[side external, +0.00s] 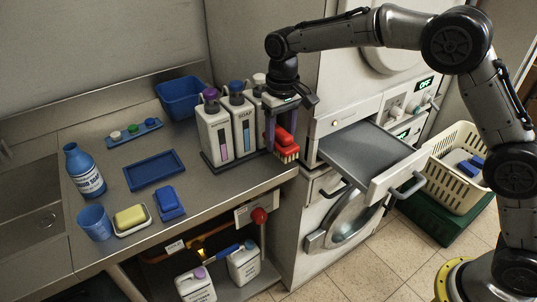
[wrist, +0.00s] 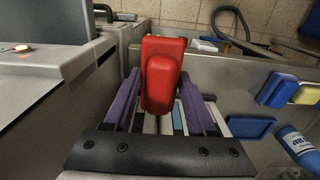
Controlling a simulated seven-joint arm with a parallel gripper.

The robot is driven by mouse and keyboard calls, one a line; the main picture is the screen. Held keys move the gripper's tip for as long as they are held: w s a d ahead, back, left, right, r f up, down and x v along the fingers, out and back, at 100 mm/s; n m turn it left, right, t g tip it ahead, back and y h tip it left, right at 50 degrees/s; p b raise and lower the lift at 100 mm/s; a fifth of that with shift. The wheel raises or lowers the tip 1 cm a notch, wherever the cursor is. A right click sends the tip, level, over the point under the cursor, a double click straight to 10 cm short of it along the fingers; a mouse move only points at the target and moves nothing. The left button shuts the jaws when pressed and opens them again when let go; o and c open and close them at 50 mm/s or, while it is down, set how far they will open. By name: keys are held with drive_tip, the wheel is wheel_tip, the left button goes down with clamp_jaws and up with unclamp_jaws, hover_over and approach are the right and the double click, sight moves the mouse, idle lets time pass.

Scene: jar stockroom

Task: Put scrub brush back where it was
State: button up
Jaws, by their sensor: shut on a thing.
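The scrub brush (side external: 287,138) is red with pale bristles on its lower side. My gripper (side external: 283,122) is shut on it, with purple fingers on either side. The brush hangs at the right end of the counter, just right of the soap dispensers, and appears to be above the counter surface. In the wrist view, the red brush (wrist: 162,75) stands between the purple fingers and hides part of what is behind it. I cannot tell whether it touches anything else.
Several white dispensers (side external: 214,130) stand close on the left. An open grey drawer (side external: 365,150) juts out on the right, above a round washer door (side external: 343,222). A blue tray (side external: 154,170) lies empty on the counter. A blue bin (side external: 181,97) stands behind. A cream basket (side external: 450,180) is at far right.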

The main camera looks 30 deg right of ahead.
drive_tip(key=w+f, duration=0.1)
drive_tip(key=f, duration=0.1)
drive_tip(key=w+a+f, duration=0.1)
drive_tip(key=w+f, duration=0.1)
drive_tip(key=shift+w+f, duration=0.15)
drive_tip(key=shift+w, duration=0.1)
drive_tip(key=shift+w+f, duration=0.15)
drive_tip(key=shift+f, duration=1.6)
drive_tip(key=shift+f, duration=0.15)
drive_tip(key=o, duration=1.3)
wheel_tip(320, 180, up, 11)
drive_tip(key=shift+f, duration=0.1)
drive_tip(key=shift+r, duration=0.75)
